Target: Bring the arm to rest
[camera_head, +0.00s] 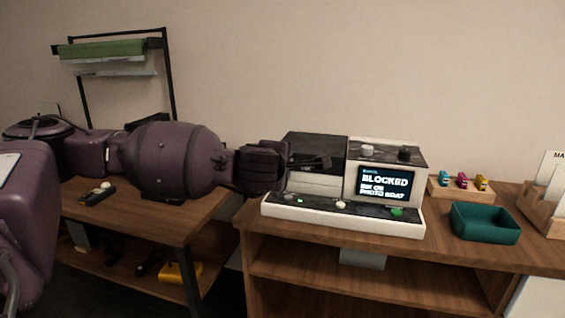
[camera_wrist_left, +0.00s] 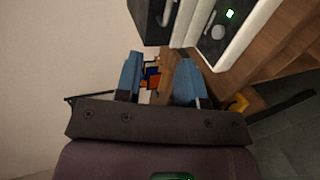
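My left arm (camera_head: 170,160) reaches in from the left in the head view, level above the gap between two tables. Its gripper (camera_head: 322,162) is in front of the dark left part of a machine (camera_head: 380,160); I cannot tell whether it touches. In the left wrist view the two blue fingers of the left gripper (camera_wrist_left: 159,80) stand apart, with only background showing between them. It looks open and empty. My right gripper is in neither view.
The machine's screen (camera_head: 385,184) reads "BLOCKED" above smaller text. To its right are a green tray (camera_head: 485,236), a wooden block with small colored pieces (camera_head: 461,187) and a wooden holder (camera_head: 543,207). A black rack (camera_head: 168,80) stands back left. A yellow object (camera_head: 180,272) lies on the lower shelf.

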